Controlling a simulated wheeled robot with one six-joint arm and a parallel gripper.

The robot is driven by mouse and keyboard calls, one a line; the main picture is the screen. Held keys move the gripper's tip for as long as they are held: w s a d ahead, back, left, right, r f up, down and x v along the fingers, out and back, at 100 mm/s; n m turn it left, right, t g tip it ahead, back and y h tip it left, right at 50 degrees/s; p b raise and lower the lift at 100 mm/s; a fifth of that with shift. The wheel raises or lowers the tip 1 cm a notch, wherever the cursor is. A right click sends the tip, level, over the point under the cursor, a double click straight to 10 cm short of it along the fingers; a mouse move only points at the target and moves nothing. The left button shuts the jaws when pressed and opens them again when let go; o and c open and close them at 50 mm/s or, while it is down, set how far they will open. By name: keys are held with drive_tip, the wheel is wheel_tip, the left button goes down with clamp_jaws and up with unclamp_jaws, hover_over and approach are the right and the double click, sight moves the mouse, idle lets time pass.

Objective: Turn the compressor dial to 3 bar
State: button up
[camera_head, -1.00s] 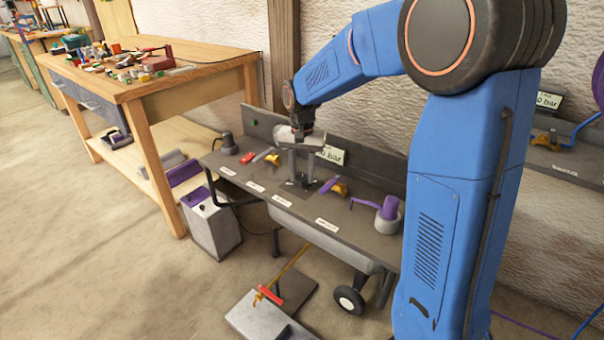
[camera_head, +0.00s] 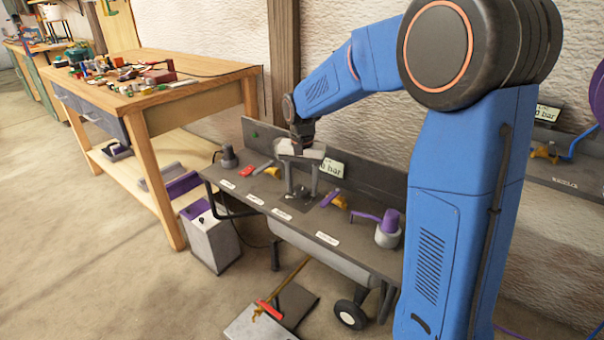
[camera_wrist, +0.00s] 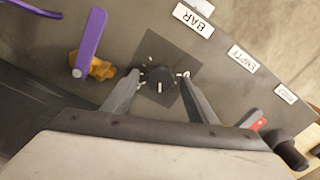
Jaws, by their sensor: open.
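The dial (camera_wrist: 160,78) is a dark round knob on a dark square plate, with pale marks around it and a white pointer line toward the bottom of the wrist picture. My gripper (camera_wrist: 160,77) is open, with one fingertip on each side of the dial. I cannot tell whether the fingertips touch it. In the head view my gripper (camera_head: 300,180) is low over the grey compressor panel (camera_head: 265,197), and the dial is hard to make out there. A display (camera_head: 331,167) behind the gripper ends in "bar"; its number is partly hidden.
A purple lever (camera_wrist: 90,42) on a yellow fitting lies left of the dial. A BAR label (camera_wrist: 193,20) and an EMPTY label (camera_wrist: 241,58) are on the panel. A red-handled part (camera_head: 263,167) and a purple-capped part (camera_head: 389,224) stand at either side. A wooden workbench (camera_head: 190,92) is at left.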

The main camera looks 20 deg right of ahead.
sight(302, 190)
wheel_tip(302, 190, up, 17)
drive_tip(key=shift+r, duration=0.15)
idle(0.4)
drive_tip(key=shift+s, duration=0.1)
drive_tip(key=s+d+f+n+t, duration=0.1)
drive_tip(key=s+d+n+t, duration=0.2)
drive_tip(key=s, duration=1.5)
drive_tip(key=s+d+f+n+t, duration=0.1)
drive_tip(key=s+f, duration=0.3)
drive_tip(key=s, duration=0.3)
drive_tip(key=s+d+f+n, duration=0.2)
drive_tip(key=s+f, duration=0.3)
drive_tip(key=s, duration=0.3)
drive_tip(key=shift+s+d+t, duration=0.25)
drive_tip(key=shift+t, duration=0.15)
